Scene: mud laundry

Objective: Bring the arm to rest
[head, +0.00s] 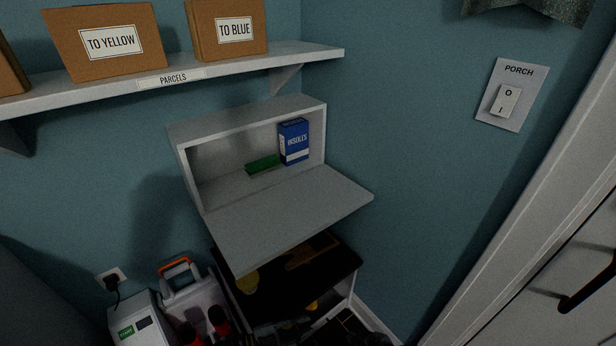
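My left gripper (204,324) shows only in part at the bottom edge of the head view, as two dark fingers with red parts. The fingers stand apart with nothing visible between them. It is low, in front of a grey case with an orange handle (181,268) and below the wall cabinet. The rest of my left arm is out of the picture. My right gripper is not in view.
A grey wall cabinet (247,113) has its flap (290,215) folded down and jutting out; inside are a blue INSOLES box (294,142) and a green item (263,164). Above is a parcel shelf (300,53). A dark-topped rack (335,262) stands below. A door (570,260) is right.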

